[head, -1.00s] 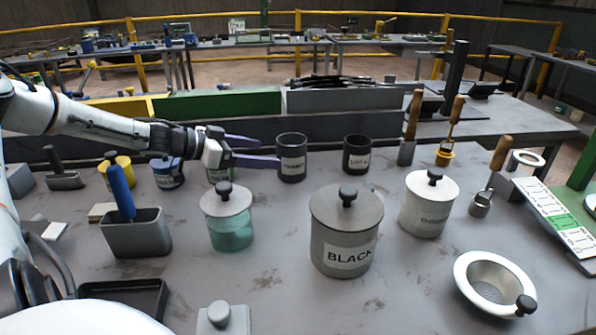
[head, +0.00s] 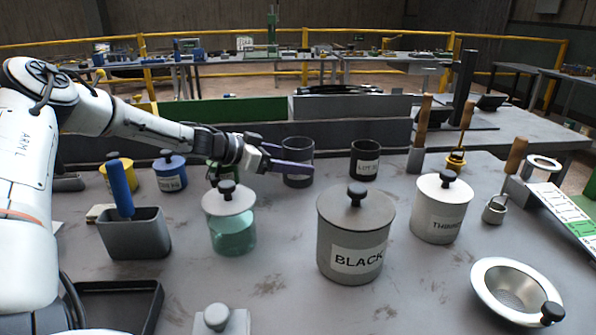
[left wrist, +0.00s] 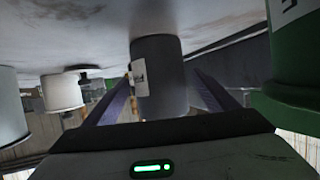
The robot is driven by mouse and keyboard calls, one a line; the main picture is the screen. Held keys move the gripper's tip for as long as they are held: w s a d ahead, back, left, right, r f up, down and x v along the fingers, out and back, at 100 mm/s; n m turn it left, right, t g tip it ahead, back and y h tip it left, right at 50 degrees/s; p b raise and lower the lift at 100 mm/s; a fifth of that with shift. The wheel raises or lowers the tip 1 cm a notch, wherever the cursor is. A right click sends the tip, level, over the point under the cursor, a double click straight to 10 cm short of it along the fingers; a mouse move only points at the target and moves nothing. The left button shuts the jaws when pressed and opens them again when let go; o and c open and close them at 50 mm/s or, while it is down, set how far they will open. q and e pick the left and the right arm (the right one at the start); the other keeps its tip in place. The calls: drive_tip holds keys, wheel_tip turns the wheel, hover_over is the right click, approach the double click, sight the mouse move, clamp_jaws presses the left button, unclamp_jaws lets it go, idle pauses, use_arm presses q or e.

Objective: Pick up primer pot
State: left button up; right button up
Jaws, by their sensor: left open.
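A dark grey open-topped pot (head: 299,150) stands upright on the workbench, beyond the large BLACK pot. I cannot read its label well enough to tell whether it says primer. My left gripper (head: 296,160) is open, with one purple finger passing in front of this pot and the other partly hidden behind it. In the left wrist view the pot (left wrist: 158,85) appears upside down between the two spread fingers, with its pale label at its left side. I see no clear grip on it. My right gripper is not in view.
A similar dark pot (head: 365,158) stands to the right. Nearer are a lidded glass jar (head: 232,232), the BLACK pot (head: 350,225) and a white lidded pot (head: 440,212). A blue pot (head: 170,178) and a green item (head: 222,171) sit near my left arm.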

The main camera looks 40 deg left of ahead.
use_arm(q)
drive_tip(key=shift+b+x, duration=0.35)
drive_tip(key=shift+x, duration=1.05)
